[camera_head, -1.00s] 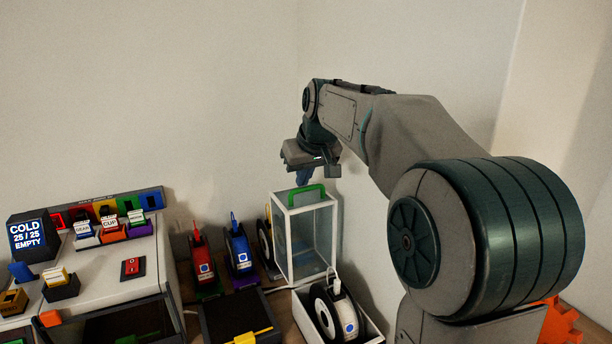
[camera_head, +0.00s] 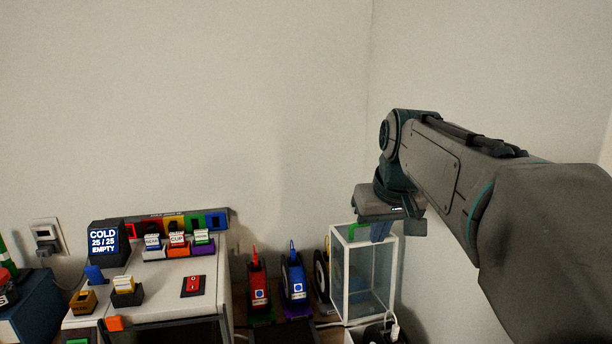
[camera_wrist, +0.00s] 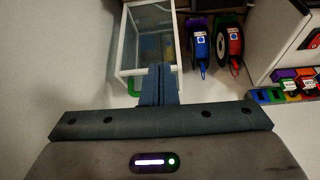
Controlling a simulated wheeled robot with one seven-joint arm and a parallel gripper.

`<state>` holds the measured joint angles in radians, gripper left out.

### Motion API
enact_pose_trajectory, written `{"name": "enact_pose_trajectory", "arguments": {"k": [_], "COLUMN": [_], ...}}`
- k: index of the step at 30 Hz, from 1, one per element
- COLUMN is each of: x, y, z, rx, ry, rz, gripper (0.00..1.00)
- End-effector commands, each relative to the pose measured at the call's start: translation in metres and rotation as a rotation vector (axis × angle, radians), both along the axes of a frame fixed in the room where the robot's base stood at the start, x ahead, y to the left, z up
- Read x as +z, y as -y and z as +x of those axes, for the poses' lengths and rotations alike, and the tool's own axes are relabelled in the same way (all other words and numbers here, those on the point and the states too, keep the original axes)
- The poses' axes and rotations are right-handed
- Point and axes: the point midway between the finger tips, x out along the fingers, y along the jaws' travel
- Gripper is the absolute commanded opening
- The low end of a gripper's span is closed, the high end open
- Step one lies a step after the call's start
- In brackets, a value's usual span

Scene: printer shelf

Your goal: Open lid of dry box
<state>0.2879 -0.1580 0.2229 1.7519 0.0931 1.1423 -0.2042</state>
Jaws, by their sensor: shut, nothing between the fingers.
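The dry box (camera_head: 346,280) is a clear box with a white frame, standing beside the spools at lower right in the head view. Its lid looks shut. A green handle (camera_head: 352,231) is on the top, partly hidden by my gripper. My gripper (camera_head: 380,233) is shut and empty, pointing down at the box top, right of the handle in the head view. In the wrist view, the fingers (camera_wrist: 158,84) overlap the near edge of the white rim (camera_wrist: 125,45), and the green handle (camera_wrist: 132,87) is just to their left. I cannot tell whether they touch the box.
A red spool holder (camera_head: 259,290) and a blue one (camera_head: 293,282) stand left of the box. A printer (camera_head: 160,290) with coloured switches is further left. The wall is close behind.

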Motion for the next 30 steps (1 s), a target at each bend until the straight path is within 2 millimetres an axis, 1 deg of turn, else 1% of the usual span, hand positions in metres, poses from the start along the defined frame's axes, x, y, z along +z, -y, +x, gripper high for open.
{"name": "enact_pose_trajectory", "arguments": {"k": [1, 5, 9, 12, 15, 17, 18, 20, 21, 23, 26, 29, 30], "x": [-0.016, -0.057, -0.103, -0.133, -0.155, -0.165, -0.169, -0.173, -0.172, -0.165, -0.141, -0.107, -0.093], "y": [-0.004, -0.005, -0.005, -0.005, -0.005, -0.005, -0.003, -0.003, -0.003, -0.003, -0.002, 0.0, 0.002], "z": [-0.019, -0.062, -0.11, -0.14, -0.163, -0.172, -0.176, -0.18, -0.179, -0.174, -0.153, -0.124, -0.111], "rx": [-0.01, -0.046, -0.078, -0.094, -0.106, -0.108, -0.11, -0.114, -0.122, -0.143, -0.216, -0.328, -0.379], "ry": [-0.015, -0.051, -0.088, -0.11, -0.125, -0.134, -0.136, -0.14, -0.142, -0.146, -0.16, -0.18, -0.19], "rz": [-0.006, -0.011, -0.007, -0.001, 0.007, 0.01, 0.011, 0.014, 0.018, 0.028, 0.061, 0.106, 0.126], "gripper": [0.0, 0.0, 0.0, 0.0, 0.0, 0.0, 0.03, 0.19, 0.31, 0.32, 0.32, 0.32, 0.32]}}
